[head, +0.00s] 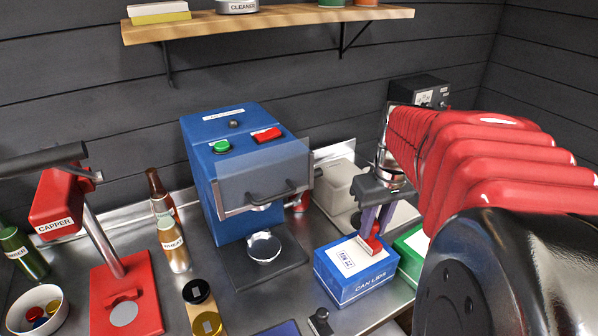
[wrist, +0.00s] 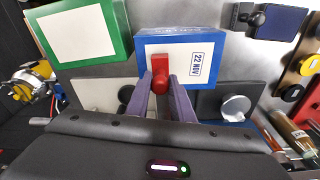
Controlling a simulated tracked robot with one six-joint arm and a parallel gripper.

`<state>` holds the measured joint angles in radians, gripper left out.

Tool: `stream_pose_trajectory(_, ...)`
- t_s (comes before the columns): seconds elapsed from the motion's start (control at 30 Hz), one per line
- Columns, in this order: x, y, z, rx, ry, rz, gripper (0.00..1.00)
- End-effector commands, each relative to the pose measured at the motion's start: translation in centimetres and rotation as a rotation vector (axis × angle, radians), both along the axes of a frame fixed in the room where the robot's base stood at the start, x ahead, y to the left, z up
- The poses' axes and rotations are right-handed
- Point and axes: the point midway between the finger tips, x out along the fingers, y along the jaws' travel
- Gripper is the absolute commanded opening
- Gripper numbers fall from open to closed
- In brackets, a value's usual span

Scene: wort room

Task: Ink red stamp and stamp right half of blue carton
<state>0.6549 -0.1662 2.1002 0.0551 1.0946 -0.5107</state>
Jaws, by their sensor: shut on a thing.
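The blue carton (head: 345,288) marked CAN LIDS stands on the steel bench; its white top label carries a blue "22 NOV" print (wrist: 195,64) on the left half in the head view. My gripper (head: 368,228) is shut on the red stamp (head: 373,246), which points down at the right half of the label. In the wrist view the red stamp (wrist: 160,76) sits between the purple fingers, beside the print. I cannot tell whether its face touches the label; the face and the surface under it are hidden. A dark blue ink pad (wrist: 277,21) lies near the carton.
A green carton (wrist: 85,32) stands close beside the blue one. A small black stamp (head: 320,321) stands on the bench by the pad. A blue machine (head: 225,170) stands behind left, with bottles (head: 172,243) and a red capper (head: 127,290) further left.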

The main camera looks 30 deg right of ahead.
Motion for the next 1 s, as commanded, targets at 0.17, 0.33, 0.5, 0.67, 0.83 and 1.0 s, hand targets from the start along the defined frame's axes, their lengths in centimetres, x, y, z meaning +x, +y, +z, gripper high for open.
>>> stream_pose_trajectory(0.17,0.0,0.0,0.6,0.000,0.000,0.000,0.06)
stream_pose_trajectory(0.33,0.0,0.0,1.6,0.000,-0.001,-0.001,0.06)
stream_pose_trajectory(0.5,0.0,0.0,2.6,-0.001,-0.001,-0.001,0.06)
stream_pose_trajectory(0.67,0.0,0.0,3.5,0.000,0.000,-0.001,0.06)
stream_pose_trajectory(0.83,0.0,-0.1,4.5,0.000,0.000,-0.001,0.06)
stream_pose_trajectory(1.0,0.0,-0.1,5.4,0.000,-0.001,-0.002,0.06)
